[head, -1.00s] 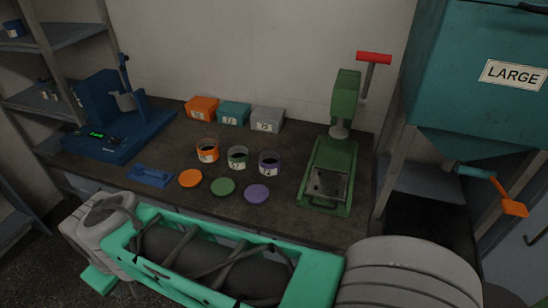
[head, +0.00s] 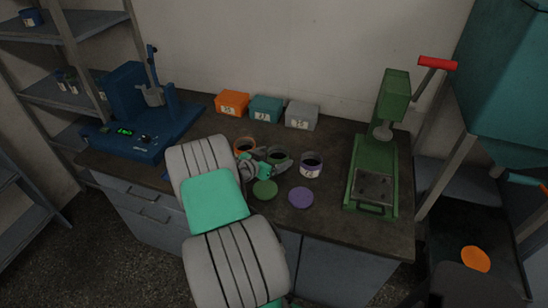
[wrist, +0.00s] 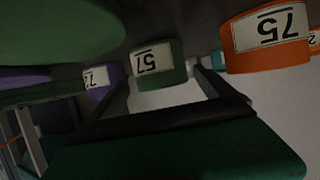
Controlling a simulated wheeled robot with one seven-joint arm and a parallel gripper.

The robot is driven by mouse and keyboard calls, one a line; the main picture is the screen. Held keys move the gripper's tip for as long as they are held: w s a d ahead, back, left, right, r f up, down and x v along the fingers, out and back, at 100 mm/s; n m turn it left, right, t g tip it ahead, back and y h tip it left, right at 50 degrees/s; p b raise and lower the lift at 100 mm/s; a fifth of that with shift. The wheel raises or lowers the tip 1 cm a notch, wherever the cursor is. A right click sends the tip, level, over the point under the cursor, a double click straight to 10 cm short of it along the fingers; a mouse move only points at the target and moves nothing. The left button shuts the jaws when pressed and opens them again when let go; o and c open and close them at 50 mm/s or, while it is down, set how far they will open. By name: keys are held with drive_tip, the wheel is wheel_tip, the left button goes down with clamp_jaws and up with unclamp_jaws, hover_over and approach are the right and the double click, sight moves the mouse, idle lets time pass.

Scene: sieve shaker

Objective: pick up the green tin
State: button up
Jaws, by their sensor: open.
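The green tin (head: 279,154) stands upright and open-topped on the dark bench, between an orange tin (head: 244,146) and a purple tin (head: 311,168). My gripper (head: 272,161) is low over the bench at the front of the green tin, its jaws apart, and hides part of the tin's near side. In the wrist view, which is upside down, the green tin (wrist: 156,64) with its numbered label lies in line with the gap between the two dark fingers. I cannot tell how far the fingers reach around it. The orange tin (wrist: 265,42) is close beside one finger.
A green lid (head: 265,190) and a purple lid (head: 301,198) lie in front of the tins. Orange (head: 232,102), teal (head: 266,108) and grey (head: 302,115) boxes stand behind. A green press (head: 375,165) is at right, a blue device (head: 125,135) at left.

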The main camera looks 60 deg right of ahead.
sight(283, 152)
drive_tip(key=p+x, duration=0.1)
drive_tip(key=x, duration=0.5)
drive_tip(key=shift+w+d+f, duration=0.1)
drive_tip(key=shift+w+d, duration=0.05)
drive_tip(key=shift+c, duration=0.4)
drive_tip(key=c, duration=1.3)
drive_tip(key=shift+c, duration=0.8)
